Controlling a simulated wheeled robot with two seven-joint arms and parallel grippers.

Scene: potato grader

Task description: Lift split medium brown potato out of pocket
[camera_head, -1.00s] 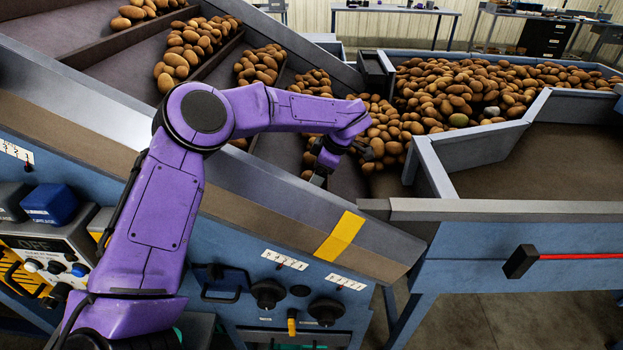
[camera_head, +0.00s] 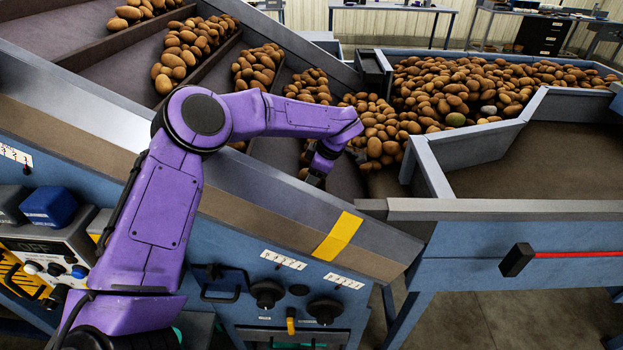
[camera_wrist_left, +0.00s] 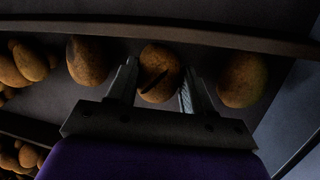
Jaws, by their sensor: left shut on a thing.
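The split medium brown potato (camera_wrist_left: 160,72) shows in the left wrist view, with a dark split across its skin. My left gripper (camera_wrist_left: 158,90) has one finger on each side of it and is shut on it. In the head view my left gripper (camera_head: 314,180) reaches down into the grader's sloping lane, and the potato there is hidden or too small to make out. Whether the potato touches the lane floor cannot be told. My right gripper is in neither view.
One brown potato (camera_wrist_left: 88,62) lies left of the fingers and a greenish-brown one (camera_wrist_left: 242,80) lies right, both close. A dark divider (camera_wrist_left: 200,38) runs just beyond. In the head view a large potato heap (camera_head: 460,85) fills the hopper, and a blue side wall (camera_head: 260,200) borders the lane.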

